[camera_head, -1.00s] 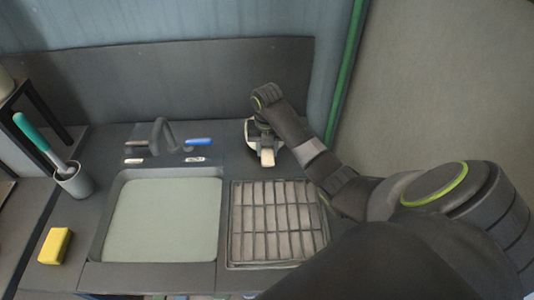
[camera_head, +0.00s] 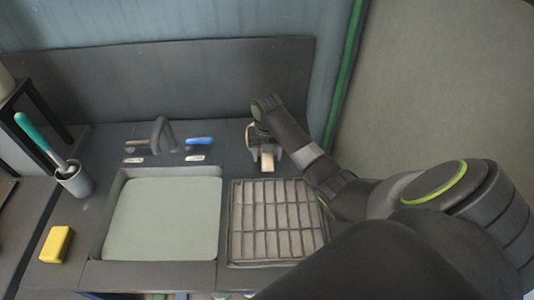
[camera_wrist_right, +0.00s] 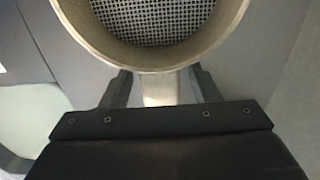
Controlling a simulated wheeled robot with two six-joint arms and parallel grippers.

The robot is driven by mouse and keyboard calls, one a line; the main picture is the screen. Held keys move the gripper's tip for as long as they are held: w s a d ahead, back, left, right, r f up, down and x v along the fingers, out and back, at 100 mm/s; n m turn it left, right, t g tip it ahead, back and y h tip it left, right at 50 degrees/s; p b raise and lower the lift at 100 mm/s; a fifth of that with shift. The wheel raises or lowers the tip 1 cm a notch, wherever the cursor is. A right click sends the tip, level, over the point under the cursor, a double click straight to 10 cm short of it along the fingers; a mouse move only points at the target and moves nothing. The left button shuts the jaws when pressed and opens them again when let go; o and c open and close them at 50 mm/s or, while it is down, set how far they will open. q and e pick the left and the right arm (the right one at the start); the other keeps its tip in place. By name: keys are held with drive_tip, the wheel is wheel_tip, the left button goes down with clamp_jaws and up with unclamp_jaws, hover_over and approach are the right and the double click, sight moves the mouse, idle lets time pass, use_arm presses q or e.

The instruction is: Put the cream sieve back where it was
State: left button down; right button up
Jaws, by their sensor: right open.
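The cream sieve (camera_head: 268,165) is at the back right of the counter, behind the dish rack, mostly hidden by my right arm in the head view. In the right wrist view its cream rim (camera_wrist_right: 160,68) and grey mesh (camera_wrist_right: 150,18) fill the top middle. Its short cream handle points toward my palm. My right gripper (camera_head: 264,150) is over the sieve. In the right wrist view the right gripper (camera_wrist_right: 160,88) is open, with one finger on each side of the handle and gaps between. My left gripper is not in view.
A slatted dish rack (camera_head: 233,222) is in front of the sieve, with the sink (camera_head: 165,220) to its left. A faucet (camera_head: 162,135), a blue-handled item (camera_head: 199,141), a cup with a green brush (camera_head: 75,182) and a yellow sponge (camera_head: 56,244) are further left.

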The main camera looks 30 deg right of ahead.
wheel_tip(320, 180, up, 6)
drive_tip(key=shift+r+b, duration=0.1)
drive_tip(key=shift+b, duration=0.45)
wheel_tip(320, 180, up, 6)
drive_tip(key=p, duration=0.5)
